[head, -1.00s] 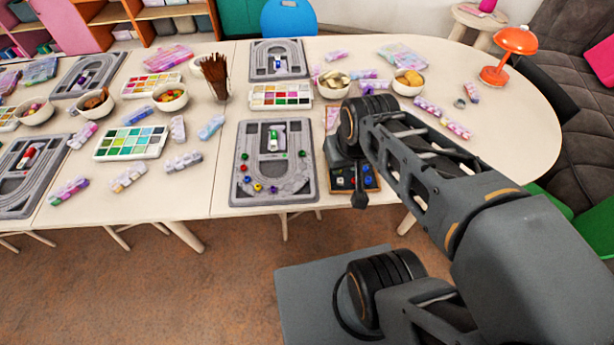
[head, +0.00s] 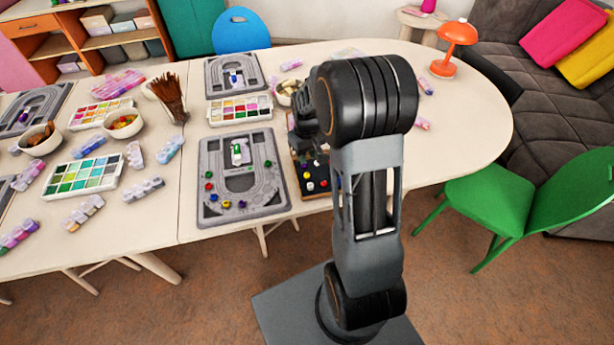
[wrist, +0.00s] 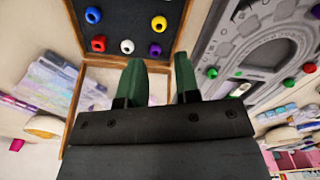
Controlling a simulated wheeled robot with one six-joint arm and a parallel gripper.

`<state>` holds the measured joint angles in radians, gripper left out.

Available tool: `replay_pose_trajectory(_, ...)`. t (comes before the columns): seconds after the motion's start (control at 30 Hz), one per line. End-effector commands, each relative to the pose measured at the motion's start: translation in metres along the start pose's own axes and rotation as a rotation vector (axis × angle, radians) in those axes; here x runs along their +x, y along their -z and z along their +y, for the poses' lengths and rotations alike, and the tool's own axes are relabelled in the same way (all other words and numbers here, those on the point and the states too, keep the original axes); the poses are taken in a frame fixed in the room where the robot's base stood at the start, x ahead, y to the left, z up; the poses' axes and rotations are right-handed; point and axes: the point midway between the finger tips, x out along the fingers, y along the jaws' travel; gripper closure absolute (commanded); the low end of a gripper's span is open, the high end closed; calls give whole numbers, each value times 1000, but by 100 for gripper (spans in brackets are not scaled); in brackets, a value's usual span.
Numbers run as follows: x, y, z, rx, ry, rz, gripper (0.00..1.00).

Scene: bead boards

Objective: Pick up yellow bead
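A yellow bead (wrist: 158,23) lies on the dark surface of a wood-framed tray (wrist: 125,20) in the wrist view, near a purple bead (wrist: 155,50) and a white bead (wrist: 127,47). My gripper (wrist: 160,82) shows two green fingers held apart with nothing between them. Its fingertips point towards the tray's edge, apart from the yellow bead in the picture. In the head view the tray (head: 296,196) is partly hidden behind my arm, and the gripper's fingers cannot be made out. Another yellow bead (head: 226,204) sits on the grey bead board.
A red bead (wrist: 98,43) and a blue bead (wrist: 93,15) share the tray. The grey bead board (head: 240,215) with several beads lies left of the tray. A paint box (head: 238,110) and bowls stand behind. The table's right side is mostly clear.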

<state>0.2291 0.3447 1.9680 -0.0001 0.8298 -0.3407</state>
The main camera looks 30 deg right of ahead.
Motion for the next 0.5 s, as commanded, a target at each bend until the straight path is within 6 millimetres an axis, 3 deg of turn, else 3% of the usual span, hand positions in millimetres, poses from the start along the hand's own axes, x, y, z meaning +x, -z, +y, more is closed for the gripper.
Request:
replay_pose_trajectory(0.2,32,0,0,0,1,-2,70)
replay_pose_trajectory(0.5,50,0,0,0,1,-3,70)
